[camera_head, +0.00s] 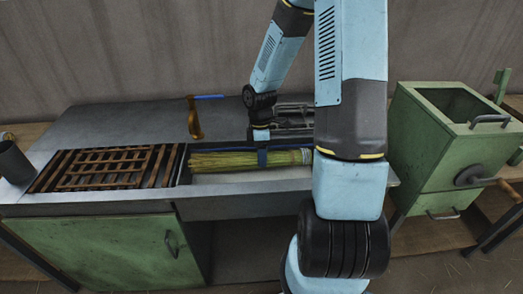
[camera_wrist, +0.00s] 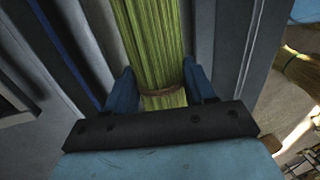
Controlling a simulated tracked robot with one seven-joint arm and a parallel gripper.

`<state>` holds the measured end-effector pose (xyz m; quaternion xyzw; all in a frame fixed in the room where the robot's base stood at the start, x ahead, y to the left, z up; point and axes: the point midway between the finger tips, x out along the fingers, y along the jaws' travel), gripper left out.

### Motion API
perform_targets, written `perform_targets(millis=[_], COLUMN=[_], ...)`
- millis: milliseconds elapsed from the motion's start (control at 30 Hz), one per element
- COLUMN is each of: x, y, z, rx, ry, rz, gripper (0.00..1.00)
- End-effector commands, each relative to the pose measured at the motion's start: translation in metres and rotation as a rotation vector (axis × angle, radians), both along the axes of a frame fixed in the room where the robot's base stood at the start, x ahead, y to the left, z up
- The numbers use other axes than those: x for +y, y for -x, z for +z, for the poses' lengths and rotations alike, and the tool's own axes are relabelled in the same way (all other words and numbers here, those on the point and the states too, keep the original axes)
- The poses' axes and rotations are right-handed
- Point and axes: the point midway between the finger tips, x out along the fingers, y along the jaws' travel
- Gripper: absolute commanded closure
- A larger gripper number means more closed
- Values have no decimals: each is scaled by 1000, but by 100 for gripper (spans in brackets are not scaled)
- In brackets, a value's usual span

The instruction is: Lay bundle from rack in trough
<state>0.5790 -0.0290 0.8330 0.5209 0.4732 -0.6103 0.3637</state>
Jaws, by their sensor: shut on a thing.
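A long yellow-green straw bundle (camera_head: 225,161) lies level, left to right, over the pale trough (camera_head: 235,178) in the bench top. My gripper (camera_head: 262,157) comes down on it from above, right of its middle, with a blue finger on its near side. In the wrist view the bundle (camera_wrist: 150,45) passes between the two blue fingers of my gripper (camera_wrist: 162,90), close against both, with a brown binding near them. I cannot tell whether the bundle touches the trough floor. The wooden slatted rack (camera_head: 104,167) left of the trough holds no bundle that I can see.
A brown upright bracket (camera_head: 194,118) and a blue strip (camera_head: 209,97) are behind the trough. A dark cylinder (camera_head: 14,162) stands at the far left. A green bin (camera_head: 435,150) stands to the right. My arm hides part of the bench on the right.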

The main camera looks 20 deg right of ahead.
Motion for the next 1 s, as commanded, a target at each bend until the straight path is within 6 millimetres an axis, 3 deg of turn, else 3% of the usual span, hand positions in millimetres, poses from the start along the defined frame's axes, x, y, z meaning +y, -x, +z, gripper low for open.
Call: perform_targets(millis=[1000], x=[-9], y=[1], z=[-87], rx=[2], ry=[-1], rz=[-18], gripper=[77])
